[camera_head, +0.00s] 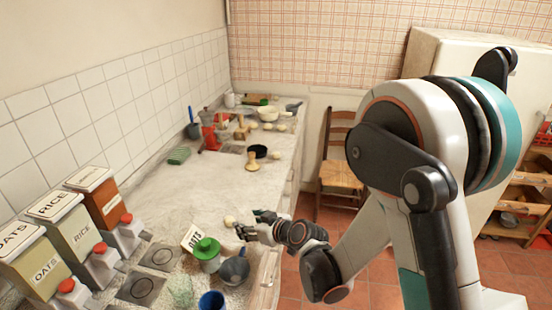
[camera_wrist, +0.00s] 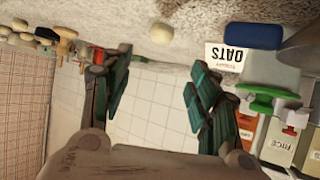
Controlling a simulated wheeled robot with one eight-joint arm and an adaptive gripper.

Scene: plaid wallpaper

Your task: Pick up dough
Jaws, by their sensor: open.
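A small cream ball of dough (camera_head: 229,221) sits on the counter near its front edge. It also shows in the wrist view (camera_wrist: 161,33), where the picture is upside down, beyond and between my fingertips. My gripper (camera_head: 249,221) is open and empty, just right of the dough in the head view, with its fingers spread in the wrist view (camera_wrist: 158,68). I see no contact between fingers and dough. More pale dough-like lumps (camera_head: 283,127) lie at the far end of the counter.
Close to the gripper stand an OATS card (camera_head: 190,238), a green-lidded jar (camera_head: 206,249), a dark grey vessel (camera_head: 235,270) and a blue cup (camera_head: 212,302). Oats and rice dispensers (camera_head: 75,227) line the left wall. The counter's middle (camera_head: 195,200) is clear. A chair (camera_head: 340,165) stands beyond.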

